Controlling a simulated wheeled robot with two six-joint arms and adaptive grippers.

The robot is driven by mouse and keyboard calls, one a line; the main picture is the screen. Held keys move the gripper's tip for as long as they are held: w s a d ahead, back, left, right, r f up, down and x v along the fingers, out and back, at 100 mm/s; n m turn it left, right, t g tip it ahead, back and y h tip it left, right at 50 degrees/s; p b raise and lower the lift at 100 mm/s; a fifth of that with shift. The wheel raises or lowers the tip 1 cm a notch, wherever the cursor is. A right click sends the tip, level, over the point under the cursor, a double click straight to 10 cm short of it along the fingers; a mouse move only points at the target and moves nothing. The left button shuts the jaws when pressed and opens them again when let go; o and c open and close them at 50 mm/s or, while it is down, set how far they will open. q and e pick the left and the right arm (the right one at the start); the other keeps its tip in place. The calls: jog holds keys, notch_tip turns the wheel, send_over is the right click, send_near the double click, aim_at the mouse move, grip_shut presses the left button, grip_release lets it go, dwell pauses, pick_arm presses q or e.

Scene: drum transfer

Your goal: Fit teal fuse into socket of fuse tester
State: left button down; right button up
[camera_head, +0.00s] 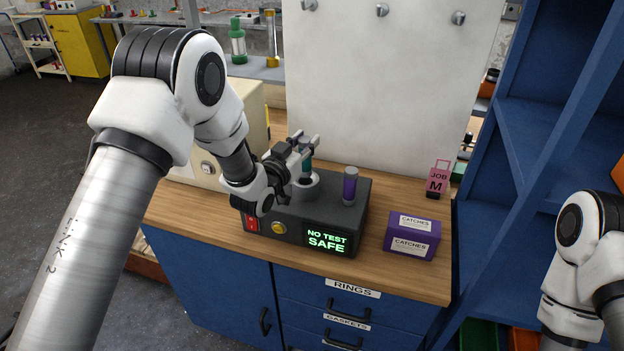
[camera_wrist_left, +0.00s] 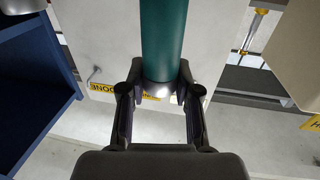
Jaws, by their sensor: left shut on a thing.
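The teal fuse (camera_head: 307,165) is upright between the fingers of my left gripper (camera_head: 303,146), which is shut on it. In the left wrist view the teal fuse (camera_wrist_left: 162,40) runs between the two fingers (camera_wrist_left: 160,98), with a silver cap at the fingers. The dark grey fuse tester (camera_head: 272,222) stands on the bench. Its pale ring-shaped socket (camera_head: 306,189) is right below the fuse; I cannot tell whether the fuse's lower end is inside it. The tester's screen (camera_head: 327,239) reads NO TEST SAFE. My right gripper is out of view.
A purple fuse (camera_head: 350,187) stands upright on the tester, right of the socket. A purple CATCHES box (camera_head: 411,236) and a pink JOB M tag (camera_head: 438,181) are on the wooden bench (camera_head: 390,287) to the right. A white panel (camera_head: 390,90) rises behind. Blue shelving (camera_head: 535,130) is at right.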

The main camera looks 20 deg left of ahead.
aim_at(305, 163)
pick_arm(q)
notch_tip(305, 163, down, 6)
jog(key=shift+r+b, duration=0.2)
jog(key=shift+b, duration=1)
jog(key=shift+d+f, duration=0.1)
jog(key=shift+f, duration=0.25)
jog(key=shift+w, duration=0.1)
jog(key=shift+f, duration=0.15)
jog(key=c, duration=0.8)
grip_release()
